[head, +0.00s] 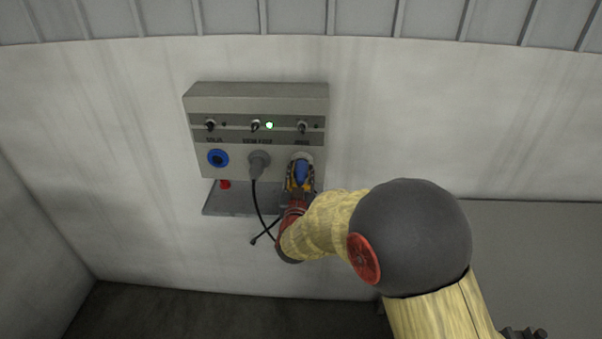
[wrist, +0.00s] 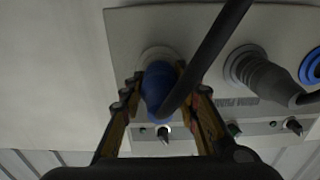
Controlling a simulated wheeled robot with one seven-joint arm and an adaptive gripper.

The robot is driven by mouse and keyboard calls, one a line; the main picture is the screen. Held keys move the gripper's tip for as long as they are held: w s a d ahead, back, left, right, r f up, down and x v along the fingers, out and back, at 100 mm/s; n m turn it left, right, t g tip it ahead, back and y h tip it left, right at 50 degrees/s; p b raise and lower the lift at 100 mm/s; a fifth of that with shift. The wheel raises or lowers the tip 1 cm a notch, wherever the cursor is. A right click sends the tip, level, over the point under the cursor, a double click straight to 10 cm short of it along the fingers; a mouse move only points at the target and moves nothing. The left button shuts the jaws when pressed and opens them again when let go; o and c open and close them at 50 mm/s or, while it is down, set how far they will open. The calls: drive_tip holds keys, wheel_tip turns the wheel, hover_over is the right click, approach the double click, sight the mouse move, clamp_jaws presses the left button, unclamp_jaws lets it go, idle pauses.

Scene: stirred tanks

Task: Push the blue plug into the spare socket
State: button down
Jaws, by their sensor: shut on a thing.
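The blue plug (head: 302,171) is at the right-hand socket (head: 301,156) of the grey wall box, its nose against or inside the pale ring. My gripper (head: 300,186) is shut on the plug from below. In the wrist view, turned over, the blue plug (wrist: 157,88) sits between both fingers (wrist: 158,82) and overlaps the pale socket ring (wrist: 155,56). A thick black cable (wrist: 213,50) runs from it across the picture. How deep the plug sits is hidden. The box labels are too blurred to read.
The middle socket holds a grey plug (head: 259,163) with a hanging cable. The left socket is blue (head: 218,158) and empty. Switches line the box; a green lamp (head: 269,125) glows by the middle one. A small shelf (head: 245,204) with a red thing (head: 225,184) is below.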

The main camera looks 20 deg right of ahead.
drive_tip(key=shift+w+d+b, duration=0.15)
drive_tip(key=shift+w+b, duration=0.15)
drive_tip(key=shift+w, duration=0.05)
idle(0.7)
drive_tip(key=c, duration=1.3)
unclamp_jaws()
drive_tip(key=shift+c, duration=0.2)
drive_tip(key=shift+o, duration=0.4)
drive_tip(key=v, duration=1.2)
